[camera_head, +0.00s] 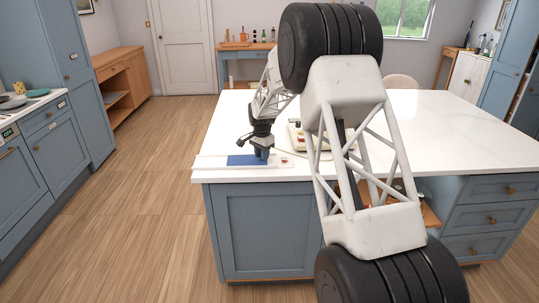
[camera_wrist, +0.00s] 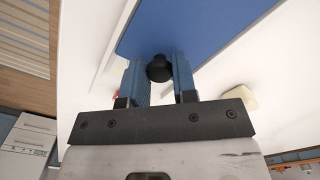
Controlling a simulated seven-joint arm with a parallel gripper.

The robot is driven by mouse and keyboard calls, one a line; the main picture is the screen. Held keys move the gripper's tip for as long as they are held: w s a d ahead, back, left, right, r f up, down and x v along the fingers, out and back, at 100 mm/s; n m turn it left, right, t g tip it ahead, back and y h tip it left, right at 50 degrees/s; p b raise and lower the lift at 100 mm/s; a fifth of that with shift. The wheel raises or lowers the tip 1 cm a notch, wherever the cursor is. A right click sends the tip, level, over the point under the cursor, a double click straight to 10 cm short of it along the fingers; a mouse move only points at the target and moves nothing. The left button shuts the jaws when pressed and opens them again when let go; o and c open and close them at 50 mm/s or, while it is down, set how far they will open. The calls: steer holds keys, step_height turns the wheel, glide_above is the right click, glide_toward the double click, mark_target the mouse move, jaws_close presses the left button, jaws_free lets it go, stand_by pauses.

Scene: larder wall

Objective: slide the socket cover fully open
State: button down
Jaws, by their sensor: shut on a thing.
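The socket cover, a flat blue panel (camera_head: 242,160), lies on a pale board (camera_head: 211,162) at the near left corner of the white island top. The blue panel (camera_wrist: 190,25) fills the upper middle of the wrist view. A round black knob (camera_wrist: 159,70) stands on it near its edge. My gripper (camera_wrist: 157,62) is shut on this knob, one blue finger on each side. In the head view my gripper (camera_head: 262,153) points down at the panel's right end and hides the knob. What lies under the panel is hidden.
A small red part (camera_head: 284,159) sits on the board just right of my gripper. A cream device (camera_head: 297,136) stands behind it on the worktop (camera_head: 460,125). The worktop's front edge is close by. My arm hides part of the island's middle.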

mark_target(230, 160)
steer(key=a, duration=1.3)
steer(key=shift+a, duration=0.15)
steer(key=c, duration=0.9)
jaws_free()
steer(key=shift+c, duration=0.2)
steer(key=shift+r, duration=0.1)
step_height(230, 160, up, 8)
